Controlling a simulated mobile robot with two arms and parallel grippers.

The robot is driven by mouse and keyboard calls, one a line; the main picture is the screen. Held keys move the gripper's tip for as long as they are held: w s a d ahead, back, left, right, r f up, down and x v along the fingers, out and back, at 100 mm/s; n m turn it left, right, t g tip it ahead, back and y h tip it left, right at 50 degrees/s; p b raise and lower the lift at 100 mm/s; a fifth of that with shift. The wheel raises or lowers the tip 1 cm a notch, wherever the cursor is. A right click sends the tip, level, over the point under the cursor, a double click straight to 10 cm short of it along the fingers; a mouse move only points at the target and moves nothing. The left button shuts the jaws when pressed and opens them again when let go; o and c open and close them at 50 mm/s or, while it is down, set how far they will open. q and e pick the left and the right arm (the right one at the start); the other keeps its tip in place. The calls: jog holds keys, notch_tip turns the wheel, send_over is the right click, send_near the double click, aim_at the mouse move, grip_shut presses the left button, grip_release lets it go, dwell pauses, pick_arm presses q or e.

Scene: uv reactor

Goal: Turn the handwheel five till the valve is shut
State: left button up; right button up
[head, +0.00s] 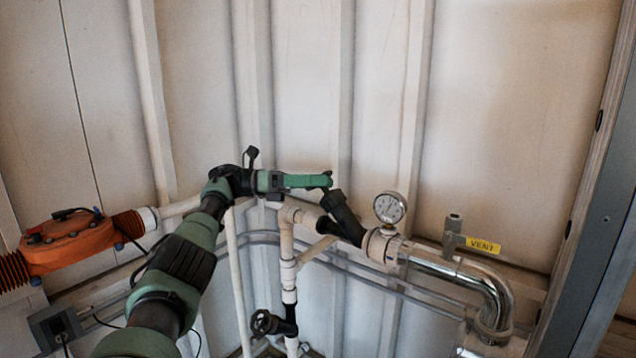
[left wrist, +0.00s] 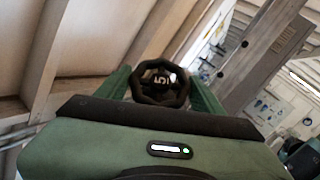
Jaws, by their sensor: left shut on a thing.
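The handwheel five, a black lobed wheel (left wrist: 160,76) with a white "5" on its hub, sits between the green fingers of my left gripper in the left wrist view. In the head view, my left gripper (head: 322,181) reaches in from the left and is shut on this wheel, which the fingers mostly hide. The black valve body (head: 345,219) slants down to the right from there to the pale pipe. The pictures do not show how far the valve is turned. My right gripper is in neither view.
A pressure gauge (head: 390,207) stands just right of the valve. Beyond it are a yellow VENT tag (head: 483,245) and a shiny bent pipe (head: 492,298). Another black handwheel (head: 264,323) is lower down. An orange unit (head: 66,242) is at the left.

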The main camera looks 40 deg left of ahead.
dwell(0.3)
pick_arm(q)
jog(key=o, duration=1.3)
notch_tip(320, 180, up, 10)
jog(key=shift+r+p, duration=0.15)
jog(key=shift+p, duration=0.65)
notch_tip(320, 180, up, 10)
jog(key=p, duration=0.8)
jog(key=shift+f, duration=0.2)
